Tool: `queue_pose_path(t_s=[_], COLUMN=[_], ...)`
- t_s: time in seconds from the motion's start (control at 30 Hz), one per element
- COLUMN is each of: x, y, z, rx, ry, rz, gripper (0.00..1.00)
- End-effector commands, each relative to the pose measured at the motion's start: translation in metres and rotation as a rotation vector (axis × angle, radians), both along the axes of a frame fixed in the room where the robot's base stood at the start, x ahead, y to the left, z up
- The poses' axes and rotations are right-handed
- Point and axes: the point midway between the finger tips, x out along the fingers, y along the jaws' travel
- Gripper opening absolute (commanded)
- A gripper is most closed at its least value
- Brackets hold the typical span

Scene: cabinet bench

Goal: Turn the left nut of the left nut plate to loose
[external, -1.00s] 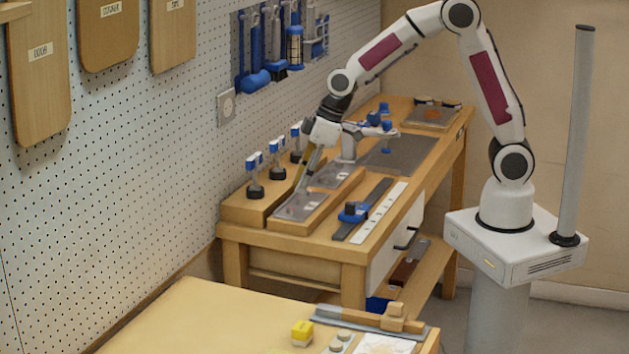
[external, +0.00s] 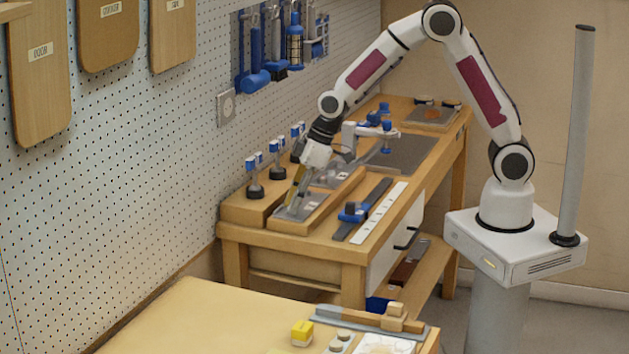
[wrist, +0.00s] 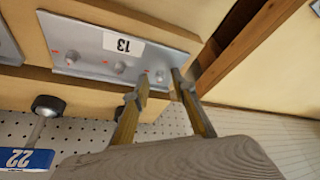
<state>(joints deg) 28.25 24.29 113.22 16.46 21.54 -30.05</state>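A grey metal nut plate (external: 312,207) lies on a wooden block at the near end of the bench. In the wrist view this plate (wrist: 88,41) carries a "13" label and a row of small nuts with red marks. One nut (wrist: 72,57) is at the picture's left, one (wrist: 120,67) in the middle, and an end nut (wrist: 160,76) is at the right. My gripper (wrist: 163,78) is open, its two fingertips apart on either side of the end nut. Contact cannot be told. In the external view my gripper (external: 292,205) points down at the near plate.
A second nut plate (external: 335,176) lies behind the near one, its edge (wrist: 8,45) showing in the wrist view. Blue-and-white tagged posts (external: 254,178) stand along the wall side. A blue clamp-like tool (external: 353,212) and white strip (external: 382,212) lie at the right.

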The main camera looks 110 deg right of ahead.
Motion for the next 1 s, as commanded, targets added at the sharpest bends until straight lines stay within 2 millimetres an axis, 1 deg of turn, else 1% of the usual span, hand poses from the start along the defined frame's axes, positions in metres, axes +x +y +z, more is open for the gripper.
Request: queue_pose_path(t_s=[0.03,0.07,0.1,0.13,0.17,0.57,1.0], x=[0.0000,0.0000,0.0000,-0.0001,-0.0001,-0.0006,-0.0010], y=[0.0000,0.0000,0.0000,0.0000,0.0000,-0.0006,-0.0020], z=[0.0000,0.0000,0.0001,0.0001,0.0001,-0.0002,-0.0006], rx=[0.000,0.000,0.000,0.000,0.000,0.001,0.002], ry=[0.000,0.000,0.000,0.000,0.000,0.002,0.003], rz=[0.000,0.000,0.000,0.000,0.000,0.020,0.141], gripper=[0.26,0.20,0.10,0.02,0.00,0.00,0.00])
